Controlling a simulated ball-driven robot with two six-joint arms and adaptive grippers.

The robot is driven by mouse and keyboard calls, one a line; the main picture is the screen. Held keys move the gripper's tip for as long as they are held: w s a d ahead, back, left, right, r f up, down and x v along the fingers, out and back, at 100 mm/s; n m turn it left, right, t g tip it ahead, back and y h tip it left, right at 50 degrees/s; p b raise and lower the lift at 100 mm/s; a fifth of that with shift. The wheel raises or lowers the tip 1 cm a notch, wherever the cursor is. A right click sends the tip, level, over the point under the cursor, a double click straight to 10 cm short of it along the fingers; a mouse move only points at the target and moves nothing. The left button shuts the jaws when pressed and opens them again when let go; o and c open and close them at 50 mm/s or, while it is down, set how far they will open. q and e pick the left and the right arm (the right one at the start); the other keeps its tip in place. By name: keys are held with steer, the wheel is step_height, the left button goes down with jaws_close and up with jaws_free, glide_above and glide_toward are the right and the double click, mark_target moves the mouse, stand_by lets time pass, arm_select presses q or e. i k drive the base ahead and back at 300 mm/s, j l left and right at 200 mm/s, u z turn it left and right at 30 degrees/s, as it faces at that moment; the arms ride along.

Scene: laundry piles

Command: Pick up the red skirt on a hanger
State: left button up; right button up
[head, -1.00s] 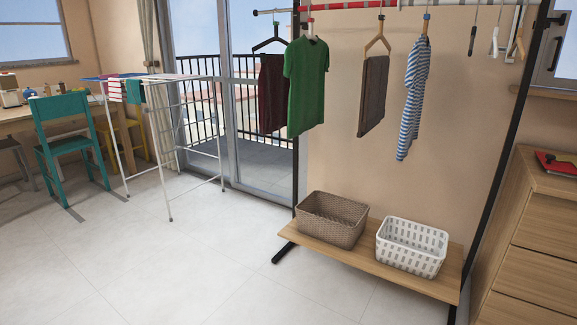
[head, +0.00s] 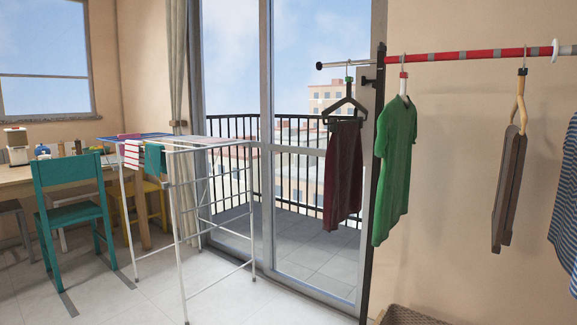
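The hanger hooks onto a short metal side bar (head: 345,64) that sticks out left of the rack's black post. The skirt hangs freely in front of the glass balcony door, just left of a green shirt (head: 396,168). Neither of my grippers is in view.
A red rail (head: 455,57) carries the green shirt, brown trousers (head: 509,190) and a striped garment (head: 566,195). A white drying rack (head: 185,230) stands left of the skirt. A teal chair (head: 75,205) and a desk are further left. A woven basket (head: 405,316) shows at the bottom.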

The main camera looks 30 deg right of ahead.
mark_target(344, 164)
steer(key=i+z, duration=0.15)
steer(key=i, duration=0.3)
steer(key=i+j+z, duration=0.2)
steer(key=i, duration=0.3)
steer(key=i+j+z, duration=0.15)
steer(key=i, duration=0.3)
